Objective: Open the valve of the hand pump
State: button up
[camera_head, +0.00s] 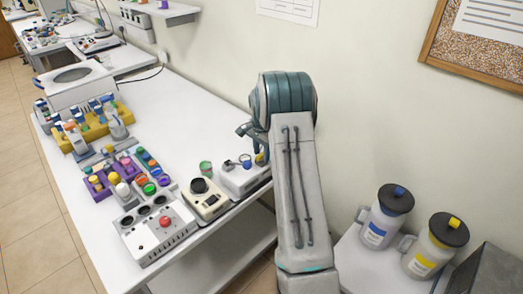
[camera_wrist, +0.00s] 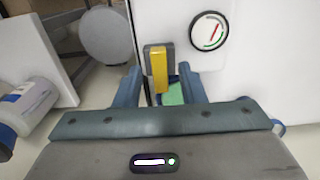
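The valve (camera_wrist: 159,70) shows in the wrist view as a yellow lever with a grey-brown block beside it, at the edge of a white housing (camera_wrist: 255,55). I take this housing for the hand pump. A round gauge (camera_wrist: 209,32) with a red needle is on its face. My gripper (camera_wrist: 159,78) is open, with one teal finger on each side of the lever and a visible gap on both sides. Whether either finger touches it cannot be told. In the head view, a small yellow part (camera_head: 260,158) shows on a white device (camera_head: 240,180) beside my arm, which hides part of it.
A blue-labelled bottle (camera_head: 386,213) and a yellow-labelled bottle (camera_head: 436,245) stand on a low white surface at right. The white bench (camera_head: 180,110) holds a purple rack (camera_head: 100,187), a yellow rack (camera_head: 95,132) and a red-button device (camera_head: 160,232). The wall is close behind my arm.

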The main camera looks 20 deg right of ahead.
grip_shut()
jog(key=shift+n+b, duration=0.3)
jog(key=n+b, duration=0.2)
jog(key=n, duration=0.1)
jog(key=shift+n, duration=0.3)
jog(key=n+b, duration=0.1)
jog(key=n, duration=0.3)
jog(key=shift+n+b, duration=0.3)
jog(key=shift+b, duration=0.1)
jog(key=n+b, duration=0.1)
jog(key=n, duration=0.3)
jog(key=shift+n, duration=2.5)
jog(key=shift+r, duration=0.1)
